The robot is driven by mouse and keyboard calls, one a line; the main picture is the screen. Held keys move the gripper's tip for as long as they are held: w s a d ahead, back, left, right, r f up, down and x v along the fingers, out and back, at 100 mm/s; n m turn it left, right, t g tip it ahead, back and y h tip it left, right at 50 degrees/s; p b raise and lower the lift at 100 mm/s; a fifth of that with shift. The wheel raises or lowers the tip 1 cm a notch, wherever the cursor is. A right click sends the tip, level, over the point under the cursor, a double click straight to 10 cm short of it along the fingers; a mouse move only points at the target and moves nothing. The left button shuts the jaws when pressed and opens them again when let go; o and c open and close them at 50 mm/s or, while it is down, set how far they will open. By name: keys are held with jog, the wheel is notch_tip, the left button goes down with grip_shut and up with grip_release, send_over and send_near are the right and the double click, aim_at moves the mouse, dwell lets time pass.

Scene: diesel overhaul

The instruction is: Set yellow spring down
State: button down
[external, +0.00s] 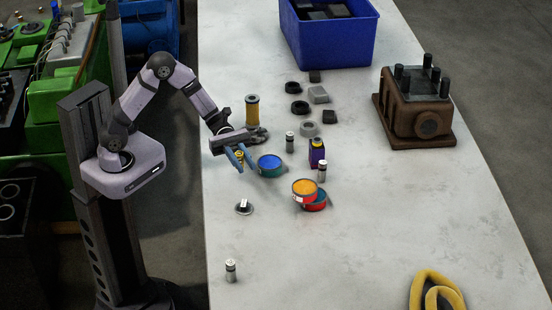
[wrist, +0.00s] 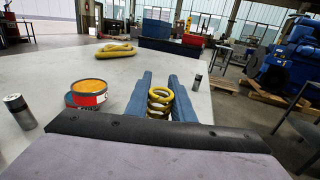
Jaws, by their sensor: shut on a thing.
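The yellow spring (wrist: 160,101) is a thick coil held upright between the two blue fingers of my gripper (wrist: 160,88) in the wrist view. In the external view the spring (external: 239,157) shows as a small yellow spot between the fingers of my gripper (external: 243,162). The gripper is shut on it, above the left part of the pale table (external: 330,240). The gap between the spring and the tabletop is hard to judge.
A blue-and-green tin (external: 270,165) stands close right of the gripper. An orange-topped tin (external: 305,188) sits on a red-and-blue tin (external: 316,203). A yellow spool (external: 252,110) stands behind. A blue crate (external: 330,40) and brown engine block (external: 418,105) are farther back. The front table is mostly clear.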

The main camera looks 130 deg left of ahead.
jog(key=w+d+r+m+g+h+b, duration=0.1)
jog(key=w+d+m+g+h+b, duration=0.3)
jog(key=d, duration=1)
jog(key=w+d+r+m+h+b, duration=0.15)
jog(key=w+d+b, duration=0.4)
jog(key=d, duration=0.85)
jog(key=w+a+f+n+t+y, duration=0.2)
jog(key=w+a+n+t+y, duration=0.25)
jog(key=w+a, duration=0.25)
jog(key=shift+g, duration=0.45)
jog(key=shift+s+d+f+p, duration=0.1)
jog(key=shift+d+f+p, duration=0.05)
jog(key=shift+f, duration=2.3)
jog(key=shift+d+f+p, duration=0.1)
jog(key=shift+f+p, duration=0.05)
jog(key=shift+f, duration=2.3)
jog(key=shift+f, duration=0.2)
jog(key=c, duration=1.5)
grip_release()
jog(key=shift+c, duration=0.2)
